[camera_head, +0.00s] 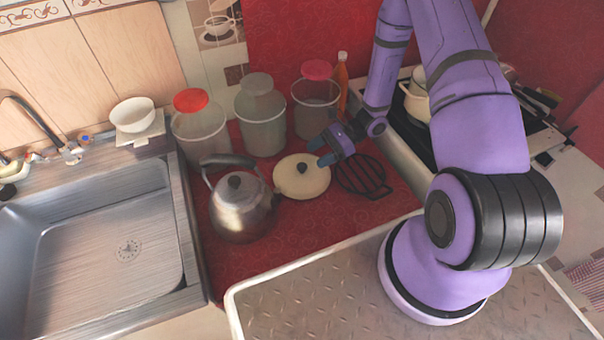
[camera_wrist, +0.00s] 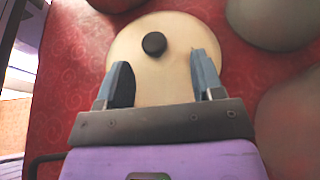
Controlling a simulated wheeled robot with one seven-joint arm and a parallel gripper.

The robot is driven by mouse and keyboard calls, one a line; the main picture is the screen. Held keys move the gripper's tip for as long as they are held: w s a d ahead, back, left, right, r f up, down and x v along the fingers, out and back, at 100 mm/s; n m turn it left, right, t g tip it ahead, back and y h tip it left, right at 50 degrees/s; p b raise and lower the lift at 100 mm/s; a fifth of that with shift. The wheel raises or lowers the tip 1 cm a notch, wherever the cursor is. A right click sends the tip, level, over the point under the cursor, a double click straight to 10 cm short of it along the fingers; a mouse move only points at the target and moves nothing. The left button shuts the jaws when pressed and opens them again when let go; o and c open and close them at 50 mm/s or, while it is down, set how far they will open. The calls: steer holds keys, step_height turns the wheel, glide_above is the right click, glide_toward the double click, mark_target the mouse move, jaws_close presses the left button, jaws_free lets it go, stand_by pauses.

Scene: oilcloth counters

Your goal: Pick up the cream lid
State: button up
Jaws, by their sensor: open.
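The cream lid (camera_head: 301,183) is round with a dark knob and lies on the red oilcloth counter, between the kettle and a black slotted utensil. My gripper (camera_head: 322,150) is at the lid's upper right in the head view. In the wrist view the lid (camera_wrist: 165,75) lies ahead, with its black knob (camera_wrist: 154,44) beyond the fingertips. My gripper (camera_wrist: 160,72) is open there, with one blue-grey finger on each side over the lid. Nothing is between the fingers but the view of the lid. I cannot tell the height of the fingers above it.
A steel kettle (camera_head: 240,208) stands close left of the lid. Several jars, one with a red lid (camera_head: 191,100), stand behind it. The black slotted utensil (camera_head: 362,176) lies to its right. The steel sink (camera_head: 100,240) is at left. Red counter in front is clear.

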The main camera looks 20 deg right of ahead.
mark_target(304, 165)
steer(key=shift+s+x, duration=0.2)
steer(key=shift+x, duration=1.15)
steer(key=shift+s+x, duration=0.2)
steer(key=shift+x, duration=1.15)
steer(key=c, duration=1)
